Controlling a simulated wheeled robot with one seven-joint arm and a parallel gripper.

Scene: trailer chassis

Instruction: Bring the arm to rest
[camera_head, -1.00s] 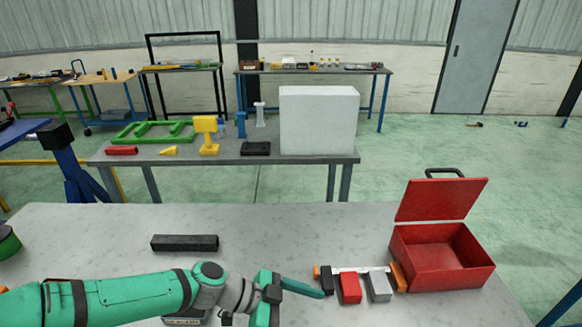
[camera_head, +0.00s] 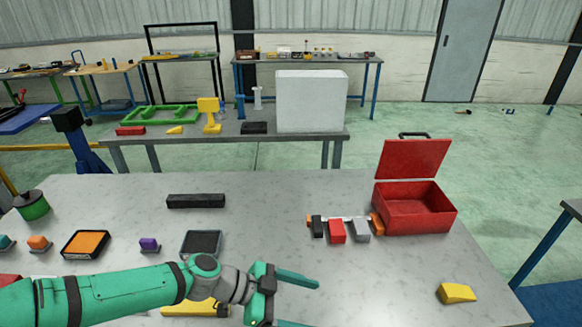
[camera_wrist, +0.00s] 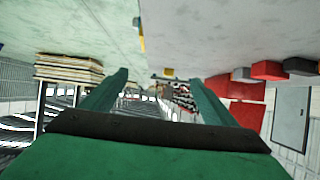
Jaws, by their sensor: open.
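My arm, green with dark joints, reaches in from the lower left of the head view, above the front of the grey table (camera_head: 330,275). My gripper (camera_head: 298,302) is at its end, with its two green fingers apart and pointing right. Nothing is between the fingers. In the wrist view the fingers of my gripper (camera_wrist: 160,92) also stand wide apart with only distant background between them. The lower finger is partly cut off by the bottom edge of the head view.
An open red toolbox (camera_head: 415,215) stands at the table's right, beside a rack of red, grey and black pieces (camera_head: 345,228). A yellow block (camera_head: 457,293) lies front right. A black bar (camera_head: 195,201), purple piece (camera_head: 149,244) and green pot (camera_head: 32,206) are left. The table's middle is clear.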

